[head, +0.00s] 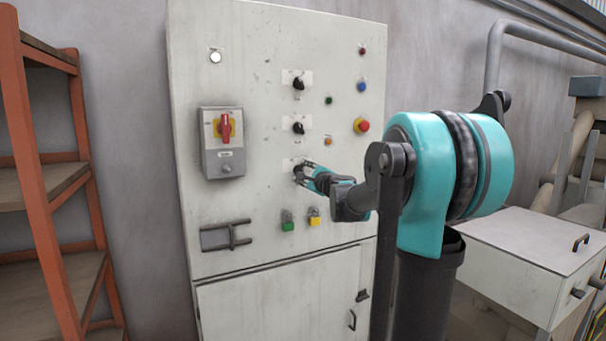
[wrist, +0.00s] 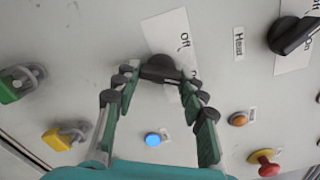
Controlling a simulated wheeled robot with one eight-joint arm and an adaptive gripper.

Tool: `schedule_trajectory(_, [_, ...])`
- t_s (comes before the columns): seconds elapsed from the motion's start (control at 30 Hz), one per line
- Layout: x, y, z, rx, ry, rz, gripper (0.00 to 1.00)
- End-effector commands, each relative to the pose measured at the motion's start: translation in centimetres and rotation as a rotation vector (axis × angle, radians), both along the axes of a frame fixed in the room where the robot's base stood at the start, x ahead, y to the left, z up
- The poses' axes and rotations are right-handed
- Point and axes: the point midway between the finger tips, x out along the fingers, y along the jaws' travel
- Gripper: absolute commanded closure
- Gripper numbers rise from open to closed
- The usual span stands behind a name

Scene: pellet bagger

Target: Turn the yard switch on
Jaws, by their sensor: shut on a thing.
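A tall white control cabinet (head: 265,215) stands against the wall and carries a column of three black rotary knobs. My gripper (head: 303,170) is at the lowest knob in the head view. In the wrist view my gripper (wrist: 160,74) is shut on a black knob (wrist: 158,66), with fingertips on both sides of it. An "Off" label plate (wrist: 168,31) shows behind that knob; the rest of the plate is partly hidden. The fingers mostly cover the knob, so its exact angle is unclear. I cannot read which knob is the yard switch.
The middle knob (head: 298,128) and top knob (head: 298,84) sit above. A red button (head: 362,126), orange lamp (head: 328,142), green padlock (head: 287,221) and yellow padlock (head: 314,217) are close by. A red-handled isolator (head: 225,128) protrudes at left. Orange shelving (head: 45,170) stands farther left.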

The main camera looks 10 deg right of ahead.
Motion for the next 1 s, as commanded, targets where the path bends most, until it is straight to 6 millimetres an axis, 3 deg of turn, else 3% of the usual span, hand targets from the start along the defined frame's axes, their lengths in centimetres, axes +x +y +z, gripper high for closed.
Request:
schedule_trajectory(0.4, [-0.06,-0.05,-0.09,0.007,0.003,-0.001,0.88])
schedule_trajectory(0.43, [-0.06,-0.05,-0.09,0.007,0.003,-0.001,0.57])
schedule_trajectory(0.57, [-0.05,-0.04,-0.06,0.007,0.003,-0.001,0.41])
schedule_trajectory(1.0, [-0.71,-0.27,-0.02,0.007,0.002,-0.001,0.38])
